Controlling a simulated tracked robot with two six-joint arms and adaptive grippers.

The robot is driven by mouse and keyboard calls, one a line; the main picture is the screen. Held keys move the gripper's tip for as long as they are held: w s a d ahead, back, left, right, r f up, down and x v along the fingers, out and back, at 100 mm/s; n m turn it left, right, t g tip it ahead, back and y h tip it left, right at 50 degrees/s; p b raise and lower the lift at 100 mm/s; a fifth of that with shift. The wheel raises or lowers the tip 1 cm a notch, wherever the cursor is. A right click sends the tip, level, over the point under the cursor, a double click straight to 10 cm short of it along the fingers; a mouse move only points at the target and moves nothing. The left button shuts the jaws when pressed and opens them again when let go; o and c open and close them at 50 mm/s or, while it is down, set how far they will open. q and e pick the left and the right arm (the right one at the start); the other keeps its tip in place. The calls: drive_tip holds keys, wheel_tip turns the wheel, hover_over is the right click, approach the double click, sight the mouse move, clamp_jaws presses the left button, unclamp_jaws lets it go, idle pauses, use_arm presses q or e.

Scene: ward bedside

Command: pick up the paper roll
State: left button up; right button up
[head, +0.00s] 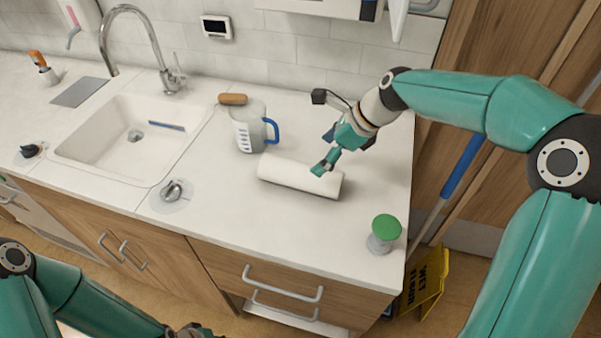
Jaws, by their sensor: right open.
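The white paper roll (290,177) lies on its side on the white counter, right of the sink and in front of the measuring jug. My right gripper (325,158) reaches in from the right and is open at the roll's right part. One teal finger overlaps the roll's upper right side in the picture; I cannot tell whether it touches. The other finger is partly hidden. My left gripper (197,331) shows only in part at the bottom edge, below the counter front, and its fingers are not clear.
A measuring jug (247,130) with a blue handle stands just behind the roll. A green-topped container (383,234) stands near the counter's front right corner. The sink (130,137) is at left, with a metal fitting (173,191) near its front right. The counter in front of the roll is clear.

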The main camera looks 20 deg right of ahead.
sight(301, 174)
drive_tip(key=p+x, duration=0.1)
drive_tip(key=x, duration=0.9)
drive_tip(key=shift+s+d+f, duration=0.1)
drive_tip(key=shift+d+f, duration=0.05)
drive_tip(key=shift+f, duration=0.05)
drive_tip(key=c, duration=1.4)
